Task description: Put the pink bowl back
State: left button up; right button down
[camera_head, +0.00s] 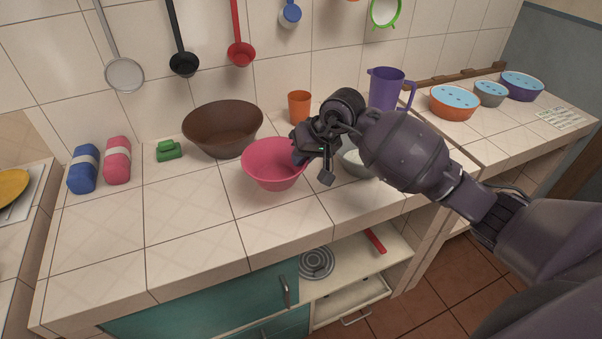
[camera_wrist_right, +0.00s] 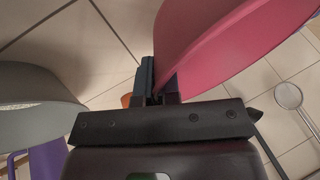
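The pink bowl (camera_head: 270,172) is in the middle of the counter in the head view, in front of the brown bowl. My right gripper (camera_head: 312,160) is at the bowl's right rim. In the right wrist view the pink bowl (camera_wrist_right: 225,45) fills the upper right, and its wall runs down between the two close-set fingers (camera_wrist_right: 158,88), which look shut on it. One fingertip is partly hidden by the bowl wall. I cannot tell whether the bowl's base touches the counter. My left gripper is not in view.
A brown bowl (camera_head: 222,130) stands behind, close to the pink one. A grey bowl (camera_head: 357,163) sits under my right wrist. An orange cup (camera_head: 299,105) and purple jug (camera_head: 386,90) stand at the back. The counter's front left (camera_head: 150,225) is clear.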

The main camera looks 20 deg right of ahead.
jog(key=shift+f, duration=2.7)
jog(key=shift+f, duration=0.15)
jog(key=c, duration=1.3)
grip_release()
jog(key=shift+c, duration=0.2)
